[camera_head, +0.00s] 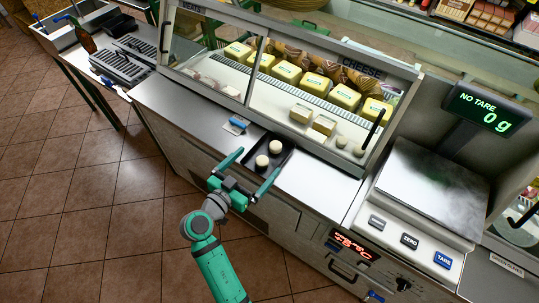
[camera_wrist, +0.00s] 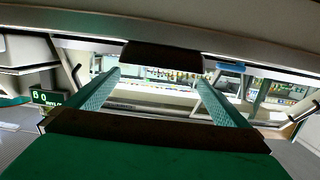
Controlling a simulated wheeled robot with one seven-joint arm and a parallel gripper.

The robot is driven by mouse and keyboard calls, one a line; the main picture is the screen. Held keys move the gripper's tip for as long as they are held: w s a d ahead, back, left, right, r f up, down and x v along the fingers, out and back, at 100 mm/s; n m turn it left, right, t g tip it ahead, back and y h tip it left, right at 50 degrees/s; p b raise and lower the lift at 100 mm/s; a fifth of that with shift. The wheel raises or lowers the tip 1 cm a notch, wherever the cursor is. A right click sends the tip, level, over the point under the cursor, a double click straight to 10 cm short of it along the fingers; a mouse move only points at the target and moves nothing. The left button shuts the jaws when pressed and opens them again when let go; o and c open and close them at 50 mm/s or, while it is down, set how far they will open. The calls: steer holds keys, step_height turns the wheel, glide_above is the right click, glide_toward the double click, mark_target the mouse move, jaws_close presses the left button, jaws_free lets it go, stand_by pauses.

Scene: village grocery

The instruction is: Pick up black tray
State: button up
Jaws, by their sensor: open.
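The black tray (camera_head: 282,146) lies on the steel counter in front of the cheese display and holds two small round white cheeses (camera_head: 268,154). My gripper (camera_head: 260,160) is open at the counter's front edge, with one green finger on each side of the tray's near part. In the wrist view, a dark shape that looks like the tray (camera_wrist: 162,57) shows at the top, just beyond and between the spread fingertips of the gripper (camera_wrist: 159,79). I cannot tell whether the fingers touch it.
A small blue and white item (camera_head: 236,125) lies on the counter left of the tray. The glass cheese case (camera_head: 300,95) stands behind. A scale (camera_head: 430,190) reading 0 g stands at the right. The counter right of the tray (camera_head: 315,180) is bare.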

mark_target(266, 157)
steer(key=shift+w+d+f, duration=0.15)
steer(key=shift+f, duration=0.45)
steer(key=shift+w+d+f, duration=0.1)
steer(key=shift+d+f, duration=0.05)
steer(key=shift+f, duration=0.45)
steer(key=shift+x, duration=3.45)
steer(key=shift+a, duration=0.1)
steer(key=c, duration=0.8)
